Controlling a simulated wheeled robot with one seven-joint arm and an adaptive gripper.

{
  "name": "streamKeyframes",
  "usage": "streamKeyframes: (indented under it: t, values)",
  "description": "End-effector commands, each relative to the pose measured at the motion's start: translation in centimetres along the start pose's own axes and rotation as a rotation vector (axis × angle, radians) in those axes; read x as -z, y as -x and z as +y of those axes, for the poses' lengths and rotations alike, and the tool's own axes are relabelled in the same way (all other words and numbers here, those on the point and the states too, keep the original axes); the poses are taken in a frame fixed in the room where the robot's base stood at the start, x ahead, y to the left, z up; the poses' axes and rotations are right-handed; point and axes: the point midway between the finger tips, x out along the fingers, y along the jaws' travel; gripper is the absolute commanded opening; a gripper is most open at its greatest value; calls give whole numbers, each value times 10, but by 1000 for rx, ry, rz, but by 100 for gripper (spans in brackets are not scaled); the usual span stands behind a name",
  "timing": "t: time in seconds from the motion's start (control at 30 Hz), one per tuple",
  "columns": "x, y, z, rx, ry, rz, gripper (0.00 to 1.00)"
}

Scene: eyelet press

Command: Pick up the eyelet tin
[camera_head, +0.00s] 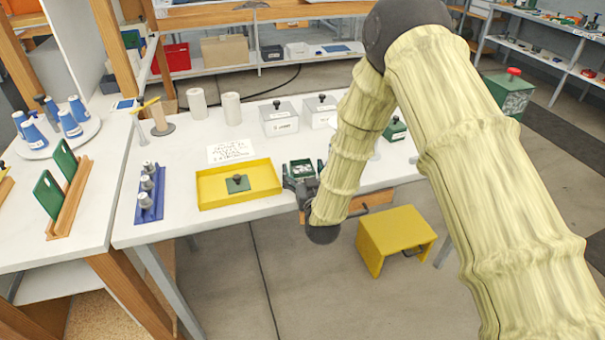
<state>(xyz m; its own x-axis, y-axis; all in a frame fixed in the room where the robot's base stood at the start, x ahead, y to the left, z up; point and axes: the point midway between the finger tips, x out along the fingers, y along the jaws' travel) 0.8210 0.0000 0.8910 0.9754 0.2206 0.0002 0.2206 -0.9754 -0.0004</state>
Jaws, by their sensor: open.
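A small green tin (302,165) with pale grey contents, which I take for the eyelet tin, is near the front edge of the white table, right of the yellow tray. My gripper (303,175) is dark and open, at the near side of this tin. Its fingers appear to reach along the tin's left and right sides. I cannot tell whether they touch it. My wrist hides part of the tin's near side.
The yellow tray (218,204) holds a green plate with a dark knob (237,184). Behind stand a lidded grey box (279,122), another grey box (318,114) and white rolls (232,108). A blue rack (150,200) is at left. A yellow stool (397,232) stands in front.

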Motion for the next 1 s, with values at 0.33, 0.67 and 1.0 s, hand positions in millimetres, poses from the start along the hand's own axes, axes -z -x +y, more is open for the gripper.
streamKeyframes:
  t: [0.33,0.67,1.0]
  values:
    - [0,0,0,0,0,0,33]
    - [1,0,0,0,0,1,29]
    - [26,0,0,0,1,4,29]
